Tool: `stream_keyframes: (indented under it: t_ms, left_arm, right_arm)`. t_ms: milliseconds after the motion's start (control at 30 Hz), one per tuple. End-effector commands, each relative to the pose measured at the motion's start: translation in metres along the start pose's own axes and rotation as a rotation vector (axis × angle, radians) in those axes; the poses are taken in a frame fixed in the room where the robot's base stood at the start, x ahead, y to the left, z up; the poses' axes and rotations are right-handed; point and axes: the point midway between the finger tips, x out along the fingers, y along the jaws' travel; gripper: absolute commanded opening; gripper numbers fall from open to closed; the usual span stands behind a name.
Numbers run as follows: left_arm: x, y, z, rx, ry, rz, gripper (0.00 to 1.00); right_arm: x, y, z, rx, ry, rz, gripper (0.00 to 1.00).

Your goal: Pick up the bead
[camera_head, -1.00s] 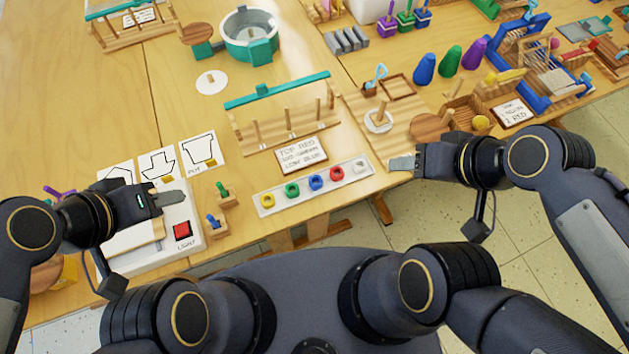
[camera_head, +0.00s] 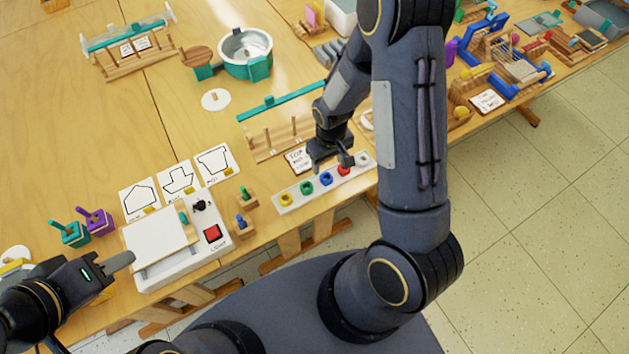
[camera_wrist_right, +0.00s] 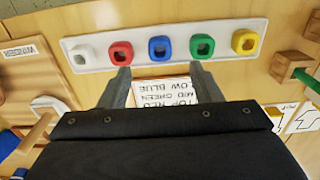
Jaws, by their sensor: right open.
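A pale tray (camera_head: 284,209) at the table's front edge holds a row of beads: yellow (camera_head: 286,199), green (camera_head: 306,187), blue (camera_head: 326,179), red (camera_head: 343,169) and white (camera_head: 362,159). My right gripper (camera_head: 332,163) is open above the tray's back side, near the blue and red beads. In the right wrist view, its two fingers (camera_wrist_right: 164,78) point toward the row, with the blue bead (camera_wrist_right: 159,48) ahead of the gap and the red bead (camera_wrist_right: 121,52) ahead of one finger. Nothing is between the fingers. My left gripper (camera_head: 120,262) is far left, away from the beads; its opening is unclear.
A card (camera_wrist_right: 165,92) reads top red, mid green, low blue. A wooden peg rack with a teal bar (camera_head: 268,109) stands behind the tray. A light box with a red button (camera_head: 213,233) lies left. My right arm hides part of the table.

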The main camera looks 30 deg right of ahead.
Motion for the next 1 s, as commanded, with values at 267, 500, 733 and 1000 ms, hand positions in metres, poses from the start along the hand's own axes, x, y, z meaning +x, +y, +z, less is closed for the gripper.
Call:
stream_keyframes:
  t_ms: [267,500,733,1000]
  left_arm:
    - [0.017,-0.008,0.009,0.000,0.000,0.000,0.36]
    - [0.030,-0.014,0.015,0.000,0.000,0.000,0.36]
    - [0.041,-0.018,0.021,0.000,0.000,0.000,0.36]
    - [0.039,-0.018,0.020,0.000,0.000,0.000,0.36]
  right_arm:
    - [0.033,0.001,0.000,-0.005,-0.006,0.005,0.58]
    - [0.061,0.001,-0.003,-0.005,-0.007,0.005,0.58]
    - [0.083,0.001,-0.004,-0.005,-0.005,0.004,0.58]
    - [0.081,0.001,-0.004,-0.005,-0.005,0.004,0.46]
